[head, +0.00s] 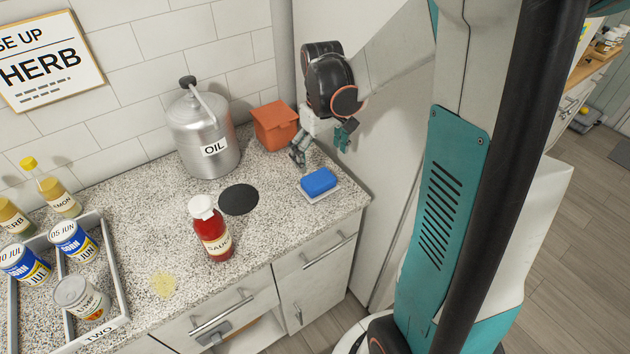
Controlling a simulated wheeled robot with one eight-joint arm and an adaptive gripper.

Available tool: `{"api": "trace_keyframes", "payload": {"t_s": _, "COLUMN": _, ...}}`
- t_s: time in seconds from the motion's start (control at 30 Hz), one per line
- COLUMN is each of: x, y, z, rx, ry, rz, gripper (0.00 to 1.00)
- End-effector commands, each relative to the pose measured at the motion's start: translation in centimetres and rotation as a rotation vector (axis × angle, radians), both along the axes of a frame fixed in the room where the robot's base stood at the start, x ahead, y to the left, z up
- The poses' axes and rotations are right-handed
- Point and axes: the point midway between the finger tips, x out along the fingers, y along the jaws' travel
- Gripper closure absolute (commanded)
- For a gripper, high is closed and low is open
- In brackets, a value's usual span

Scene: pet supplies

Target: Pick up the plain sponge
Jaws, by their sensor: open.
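A plain blue sponge (318,180) lies on a small pale dish (324,198) near the right end of the speckled counter. My gripper (321,146) hangs above the back right of the counter, just behind and above the blue sponge as seen in the head view. Its two fingers are spread apart with nothing between them. It is apart from the sponge. The sponge's top and front show clearly, and nothing covers it.
An orange box (275,126) stands beside my gripper, and a metal oil can (203,135) stands left of it. A black round mat (238,199) and a red sauce bottle (211,232) are left of the sponge. A divided tray (112,272) holds cans. A yellowish patch (163,284) marks the counter.

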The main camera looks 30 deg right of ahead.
Motion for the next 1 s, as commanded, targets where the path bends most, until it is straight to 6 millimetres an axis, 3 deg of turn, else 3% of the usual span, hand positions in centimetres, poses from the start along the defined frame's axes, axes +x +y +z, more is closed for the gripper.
{"api": "trace_keyframes", "payload": {"t_s": 0.1, "x": 0.0, "y": 0.0, "z": -2.2, "rx": 0.000, "ry": 0.000, "rz": 0.000, "gripper": 0.06}}
{"api": "trace_keyframes", "payload": {"t_s": 0.47, "x": 0.0, "y": 0.2, "z": -4.5, "rx": 0.000, "ry": -0.001, "rz": 0.001, "gripper": 0.06}}
{"api": "trace_keyframes", "payload": {"t_s": 0.73, "x": 0.0, "y": 0.5, "z": -8.2, "rx": 0.000, "ry": -0.001, "rz": 0.001, "gripper": 0.06}}
{"api": "trace_keyframes", "payload": {"t_s": 1.0, "x": 0.0, "y": 0.5, "z": -8.6, "rx": 0.000, "ry": -0.001, "rz": 0.000, "gripper": 0.06}}
